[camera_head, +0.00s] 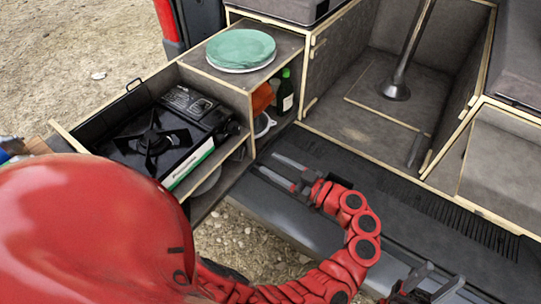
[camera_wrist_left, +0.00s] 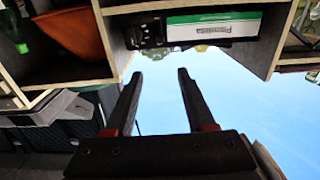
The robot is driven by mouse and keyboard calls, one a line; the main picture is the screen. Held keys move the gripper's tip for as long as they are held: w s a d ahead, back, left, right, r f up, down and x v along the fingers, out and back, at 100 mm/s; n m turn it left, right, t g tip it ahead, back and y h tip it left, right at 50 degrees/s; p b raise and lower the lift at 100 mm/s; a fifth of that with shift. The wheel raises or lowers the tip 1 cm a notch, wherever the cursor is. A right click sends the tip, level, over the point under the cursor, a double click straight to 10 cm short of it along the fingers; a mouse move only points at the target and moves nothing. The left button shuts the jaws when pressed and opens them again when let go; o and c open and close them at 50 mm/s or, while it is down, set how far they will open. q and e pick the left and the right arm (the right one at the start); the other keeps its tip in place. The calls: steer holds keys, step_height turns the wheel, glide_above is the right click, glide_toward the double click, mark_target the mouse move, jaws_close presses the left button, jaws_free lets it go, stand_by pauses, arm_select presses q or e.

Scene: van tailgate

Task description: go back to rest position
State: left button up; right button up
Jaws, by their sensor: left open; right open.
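My left gripper (camera_head: 268,165) is open and empty, in front of the wooden shelf unit and over the van's rear edge. In the left wrist view its two dark fingers (camera_wrist_left: 160,74) stand apart with nothing between them. Its red arm reaches in from the bottom of the head view. My right gripper (camera_head: 436,282) shows only partly at the bottom right edge, with its dark fingers apart and nothing seen between them. The rest of the right arm is out of view.
A black camping stove (camera_head: 155,140) sits on the left pull-out. A green round plate (camera_head: 241,48) lies on the shelf unit. An orange bowl (camera_head: 262,97) and a green bottle (camera_head: 286,92) stand inside it. The dark van floor (camera_head: 350,172) beside my left gripper is clear.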

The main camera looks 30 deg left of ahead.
arm_select(q)
steer(key=shift+d, duration=0.35)
steer(key=shift+s+a, duration=0.1)
